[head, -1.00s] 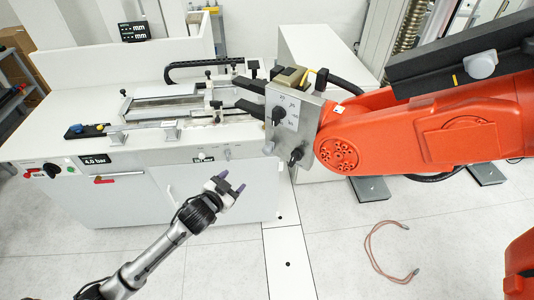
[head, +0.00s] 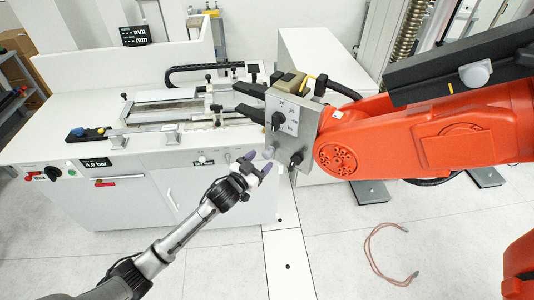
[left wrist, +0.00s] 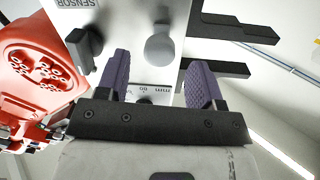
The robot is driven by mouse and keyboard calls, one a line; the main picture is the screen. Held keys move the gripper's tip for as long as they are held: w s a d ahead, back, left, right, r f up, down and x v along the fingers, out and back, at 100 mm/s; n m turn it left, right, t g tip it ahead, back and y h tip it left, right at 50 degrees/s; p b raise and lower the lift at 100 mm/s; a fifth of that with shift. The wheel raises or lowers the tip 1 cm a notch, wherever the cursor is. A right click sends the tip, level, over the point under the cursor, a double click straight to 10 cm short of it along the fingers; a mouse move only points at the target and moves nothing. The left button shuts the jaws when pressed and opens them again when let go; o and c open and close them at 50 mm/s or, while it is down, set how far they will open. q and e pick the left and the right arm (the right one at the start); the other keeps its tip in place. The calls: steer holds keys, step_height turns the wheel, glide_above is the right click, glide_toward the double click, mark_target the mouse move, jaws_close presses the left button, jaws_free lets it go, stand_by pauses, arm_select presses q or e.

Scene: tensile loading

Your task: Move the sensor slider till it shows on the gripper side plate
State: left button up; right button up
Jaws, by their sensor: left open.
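The grey gripper side plate (head: 292,122) is on the end of the orange arm in the head view, with black knobs and scale marks. In the left wrist view the plate (left wrist: 135,20) fills the top, with an upside-down "SENSOR" label (left wrist: 78,3), a black knob (left wrist: 85,45) and a round grey knob (left wrist: 160,45). I cannot tell which knob is the sensor slider. My left gripper (head: 258,162) is open just below the plate's lower left side. Its purple fingers (left wrist: 160,72) appear on either side of the grey knob, with no visible grip. My right gripper is not in view.
The orange arm (head: 420,140) fills the right side. Two dark jaws (head: 250,101) stick out left from the plate; they also show in the wrist view (left wrist: 235,30). A white testing bench (head: 120,145) stands at left. A reddish cable (head: 372,250) lies on open floor.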

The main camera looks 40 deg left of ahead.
mark_target(265, 157)
arm_select(q)
steer(key=shift+w+a, duration=0.1)
steer(key=shift+w, duration=2)
